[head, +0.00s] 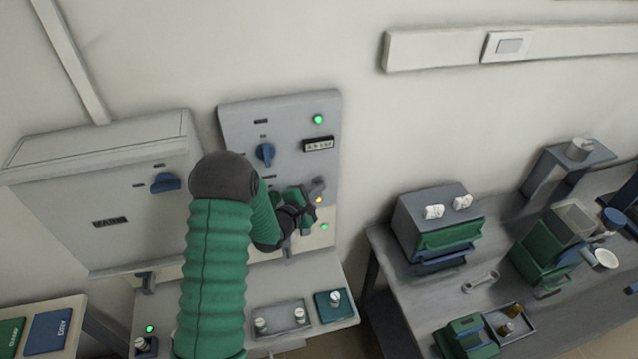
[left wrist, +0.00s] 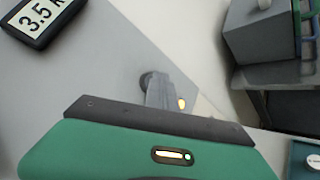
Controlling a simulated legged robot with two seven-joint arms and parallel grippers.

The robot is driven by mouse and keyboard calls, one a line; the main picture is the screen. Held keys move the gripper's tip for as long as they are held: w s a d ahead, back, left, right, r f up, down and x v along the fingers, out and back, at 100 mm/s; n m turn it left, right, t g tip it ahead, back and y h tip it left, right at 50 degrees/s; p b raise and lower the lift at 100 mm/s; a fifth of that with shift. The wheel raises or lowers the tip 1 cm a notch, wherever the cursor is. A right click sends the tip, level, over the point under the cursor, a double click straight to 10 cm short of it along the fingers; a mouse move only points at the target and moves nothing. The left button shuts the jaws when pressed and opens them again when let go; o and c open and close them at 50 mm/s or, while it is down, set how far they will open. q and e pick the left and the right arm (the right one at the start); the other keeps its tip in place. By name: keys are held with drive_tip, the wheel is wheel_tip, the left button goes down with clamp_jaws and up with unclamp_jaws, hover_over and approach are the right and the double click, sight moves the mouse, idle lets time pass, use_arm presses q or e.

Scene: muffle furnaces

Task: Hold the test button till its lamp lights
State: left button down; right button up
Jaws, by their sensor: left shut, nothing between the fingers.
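My left gripper (head: 308,211) is shut and empty, close to the lower part of the grey upright panel (head: 234,127). A grey lever-like part (head: 317,188) shows just above the fingers; it also shows past the gripper's housing in the left wrist view (left wrist: 160,92). An amber lamp (head: 319,200) glows beside it, and appears in the left wrist view (left wrist: 181,104). Whether the fingertips touch the panel cannot be told. My right gripper is not in view.
The panel also carries a blue knob (head: 265,153), a lit green lamp (head: 318,119) and a display (head: 318,144). A grey furnace (head: 75,220) stands left. A bench (head: 400,290) with boxes and small parts is at right. A gap separates it from the panel's table.

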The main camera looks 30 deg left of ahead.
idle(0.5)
use_arm(q)
drive_tip(key=shift+s+d, duration=0.55)
drive_tip(key=s+d, duration=0.1)
drive_tip(key=d, duration=0.1)
drive_tip(key=s+d, duration=0.2)
drive_tip(key=shift+s, duration=0.1)
drive_tip(key=shift+a, duration=0.1)
idle(0.4)
